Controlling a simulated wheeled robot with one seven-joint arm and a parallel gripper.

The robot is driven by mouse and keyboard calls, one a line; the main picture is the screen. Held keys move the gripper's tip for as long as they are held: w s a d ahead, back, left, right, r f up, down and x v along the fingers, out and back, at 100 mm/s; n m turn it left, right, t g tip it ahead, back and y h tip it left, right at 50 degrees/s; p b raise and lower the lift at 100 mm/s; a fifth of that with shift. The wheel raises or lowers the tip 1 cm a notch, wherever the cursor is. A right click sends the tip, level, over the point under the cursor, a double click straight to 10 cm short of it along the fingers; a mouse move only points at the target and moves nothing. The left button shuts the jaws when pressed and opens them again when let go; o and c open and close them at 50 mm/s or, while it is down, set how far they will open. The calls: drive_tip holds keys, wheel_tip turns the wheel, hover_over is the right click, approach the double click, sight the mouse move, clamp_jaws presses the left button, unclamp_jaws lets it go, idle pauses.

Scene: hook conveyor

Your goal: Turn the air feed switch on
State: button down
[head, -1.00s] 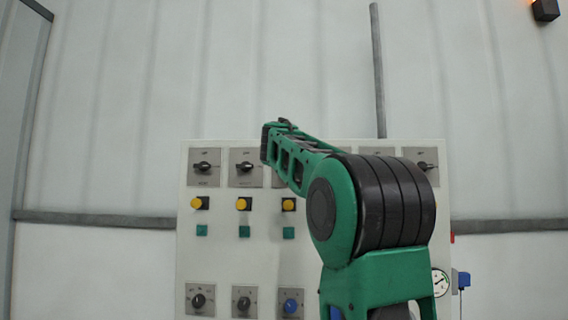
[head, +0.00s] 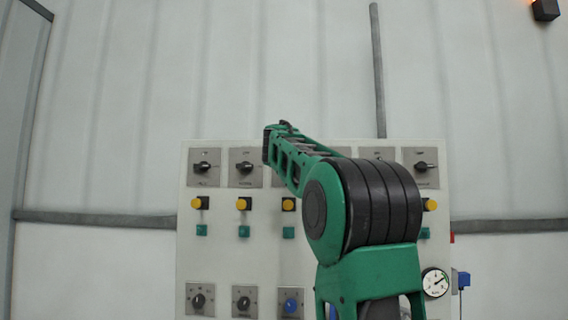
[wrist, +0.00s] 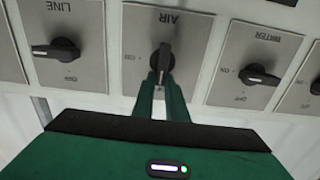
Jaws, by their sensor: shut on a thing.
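The air feed switch (wrist: 166,52) is a black rotary knob on a grey plate marked AIR, seen upside down in the wrist view. Its handle stands nearly upright in that picture, with its lower end between my fingertips. My gripper (wrist: 161,84) has its green fingers shut on this handle. An "ON" mark is at the left of the knob; the mark below is hidden by my fingers. In the head view my arm hides the gripper and the air switch.
The LINE switch (wrist: 62,49) and the WATER switch (wrist: 258,76) flank it closely, their handles lying sideways. The panel (head: 215,262) also carries yellow buttons (head: 243,204), green squares (head: 244,231), lower knobs (head: 243,302) and a gauge (head: 435,282).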

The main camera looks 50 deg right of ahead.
drive_tip(key=shift+s+d+f+m, duration=0.3)
drive_tip(key=shift+f+m, duration=0.15)
drive_tip(key=shift+m, duration=2.45)
drive_tip(key=shift+s+d+f+m, duration=0.3)
drive_tip(key=shift+f+m, duration=0.2)
drive_tip(key=shift+m, duration=2.4)
drive_tip(key=shift+s+d+f+m, duration=0.25)
drive_tip(key=shift+s+f+m, duration=0.15)
drive_tip(key=shift+m, duration=2.5)
drive_tip(key=shift+f, duration=0.2)
drive_tip(key=c, duration=1.8)
unclamp_jaws()
drive_tip(key=shift+r, duration=0.1)
drive_tip(key=shift+o, duration=0.2)
